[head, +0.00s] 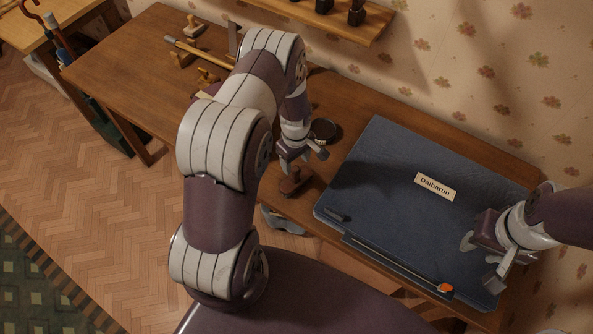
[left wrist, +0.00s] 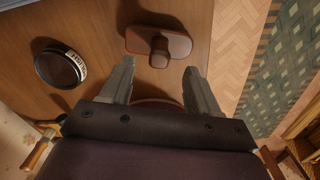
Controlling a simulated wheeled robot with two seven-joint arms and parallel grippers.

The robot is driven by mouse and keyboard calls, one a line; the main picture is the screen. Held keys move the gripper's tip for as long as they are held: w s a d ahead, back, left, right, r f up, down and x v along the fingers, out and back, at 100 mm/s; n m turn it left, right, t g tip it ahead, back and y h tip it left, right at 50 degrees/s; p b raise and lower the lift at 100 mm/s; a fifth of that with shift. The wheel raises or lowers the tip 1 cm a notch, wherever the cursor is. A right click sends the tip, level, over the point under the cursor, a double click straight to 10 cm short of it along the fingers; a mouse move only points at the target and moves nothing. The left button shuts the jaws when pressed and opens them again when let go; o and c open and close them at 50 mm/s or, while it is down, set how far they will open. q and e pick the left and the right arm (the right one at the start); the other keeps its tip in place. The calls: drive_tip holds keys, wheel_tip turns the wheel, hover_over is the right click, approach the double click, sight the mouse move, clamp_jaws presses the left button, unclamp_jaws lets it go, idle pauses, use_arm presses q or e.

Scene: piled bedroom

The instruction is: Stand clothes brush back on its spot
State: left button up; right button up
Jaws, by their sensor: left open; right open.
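A reddish-brown wooden piece (head: 293,182), seemingly the clothes brush, is on the desk below my left gripper (head: 303,158). In the left wrist view it shows as a flat rounded block with a short upright handle (left wrist: 159,46), just beyond and between the fingertips of the left gripper (left wrist: 159,68). The left gripper is open, apart from it and empty. My right gripper (head: 483,262) is open and empty over the right end of the dark blue desk pad (head: 385,185). I cannot tell which spot belongs to the brush.
A round dark tin (head: 325,130) with a label stands close beside the left gripper; it also shows in the left wrist view (left wrist: 61,66). A nameplate (head: 435,187) lies on the pad. Small wooden items (head: 185,50) sit at the desk's far left. A shelf (head: 330,18) hangs behind.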

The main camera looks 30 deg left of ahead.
idle(0.8)
use_arm(q)
drive_tip(key=shift+m, duration=0.5)
drive_tip(key=s+d+r+m+b, duration=0.3)
drive_tip(key=s+r+m, duration=0.3)
drive_tip(key=r, duration=0.2)
drive_tip(key=s+d+r+m+t+b, duration=0.1)
drive_tip(key=s+d+r+m+b, duration=0.3)
drive_tip(key=s+d+r+m, duration=0.1)
wheel_tip(320, 180, up, 3)
drive_tip(key=shift+s+f+m, duration=0.1)
drive_tip(key=shift+s+m, duration=0.8)
drive_tip(key=shift+s, duration=0.25)
drive_tip(key=shift+s, duration=0.15)
